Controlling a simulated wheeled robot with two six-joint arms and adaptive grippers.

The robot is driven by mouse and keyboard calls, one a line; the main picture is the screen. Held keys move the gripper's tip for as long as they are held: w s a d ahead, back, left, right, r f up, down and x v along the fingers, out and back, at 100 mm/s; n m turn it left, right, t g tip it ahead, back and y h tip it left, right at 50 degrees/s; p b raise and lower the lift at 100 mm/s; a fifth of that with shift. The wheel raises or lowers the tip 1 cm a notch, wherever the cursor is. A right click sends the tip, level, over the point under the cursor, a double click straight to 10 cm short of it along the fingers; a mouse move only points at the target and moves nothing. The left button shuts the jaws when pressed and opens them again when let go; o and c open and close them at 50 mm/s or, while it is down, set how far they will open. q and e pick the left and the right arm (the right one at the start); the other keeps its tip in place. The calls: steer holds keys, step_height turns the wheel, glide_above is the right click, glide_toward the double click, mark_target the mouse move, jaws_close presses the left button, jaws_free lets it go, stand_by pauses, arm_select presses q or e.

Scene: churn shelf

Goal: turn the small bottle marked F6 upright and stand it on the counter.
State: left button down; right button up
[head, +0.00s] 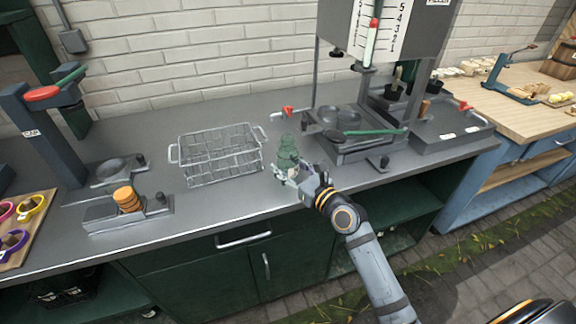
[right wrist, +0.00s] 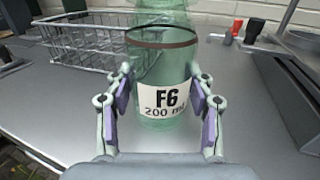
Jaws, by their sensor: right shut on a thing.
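The small bottle marked F6 (head: 287,153) is translucent green and appears upright, near the front edge of the counter (head: 225,207). In the right wrist view the bottle (right wrist: 162,68) shows a white label reading "F6 200 ml" the right way up, with a dark band above it. Its top is cut off by the frame. My right gripper (head: 289,175) is shut on the bottle's lower part, with one purple-padded finger on each side (right wrist: 160,100). I cannot tell whether the base touches the counter. My left gripper is not in view.
A wire crate (head: 220,160) stands just left of the bottle. A grey machine with a green-handled lever (head: 375,133) stands to its right. Bare counter lies between the crate and the front edge.

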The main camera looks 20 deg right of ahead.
steer(key=shift+f, duration=0.2)
steer(key=o, duration=1.3)
steer(key=shift+f, duration=0.1)
steer(key=shift+c, duration=0.2)
steer(key=shift+f, duration=0.1)
steer(key=shift+c, duration=1.4)
steer(key=o, duration=0.4)
